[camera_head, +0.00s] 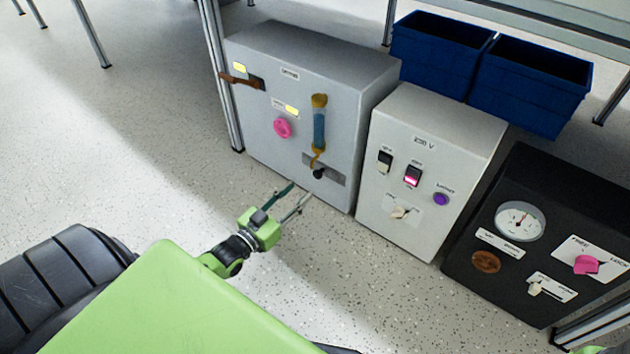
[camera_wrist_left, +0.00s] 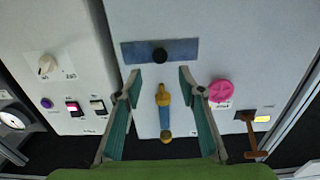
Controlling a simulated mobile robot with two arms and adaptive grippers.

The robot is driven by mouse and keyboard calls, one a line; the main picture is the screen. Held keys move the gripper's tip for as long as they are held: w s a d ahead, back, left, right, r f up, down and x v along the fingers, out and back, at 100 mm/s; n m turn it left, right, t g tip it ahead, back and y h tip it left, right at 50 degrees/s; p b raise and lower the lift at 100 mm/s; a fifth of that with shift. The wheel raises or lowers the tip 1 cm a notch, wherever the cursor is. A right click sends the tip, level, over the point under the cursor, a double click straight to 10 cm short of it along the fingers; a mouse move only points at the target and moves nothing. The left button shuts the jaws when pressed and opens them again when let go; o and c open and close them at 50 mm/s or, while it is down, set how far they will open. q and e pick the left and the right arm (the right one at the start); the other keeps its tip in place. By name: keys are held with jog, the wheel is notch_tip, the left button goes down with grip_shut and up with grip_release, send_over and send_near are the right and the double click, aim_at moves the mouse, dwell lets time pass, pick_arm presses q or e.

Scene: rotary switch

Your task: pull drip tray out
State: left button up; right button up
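A grey front plate, which looks like the drip tray (camera_head: 333,177), sits low on the front of the grey cabinet (camera_head: 350,110). It has a round black knob (camera_head: 318,173). The plate (camera_wrist_left: 185,48) and knob (camera_wrist_left: 160,55) also show in the left wrist view, upside down, near the top. The plate looks flush with the cabinet front. My left gripper (camera_head: 302,190) is open and empty, in front of the cabinet's lower part. In the left wrist view its green-padded fingers (camera_wrist_left: 160,75) point towards the plate, apart from the knob.
On the grey cabinet are a yellow-and-blue lever (camera_head: 319,130), a pink knob (camera_head: 282,128) and a brown handle (camera_head: 240,81). A white switch box (camera_head: 425,215) and a black gauge box (camera_head: 470,235) stand to the right. Floor in front is clear.

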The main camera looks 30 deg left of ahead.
aim_at(316, 175)
pick_arm(q)
jog(key=w+b, duration=0.1)
jog(key=w, duration=0.1)
jog(key=w+b, duration=0.1)
jog(key=w, duration=0.1)
jog(key=w+b, duration=0.1)
jog(key=w, duration=0.1)
jog(key=shift+w+d+f, duration=0.2)
jog(key=shift+w+d, duration=0.05)
jog(key=shift+w, duration=0.05)
jog(key=shift+w+r+b, duration=0.15)
jog(key=shift+w+b, duration=0.35)
jog(key=shift+w, duration=0.35)
grip_shut()
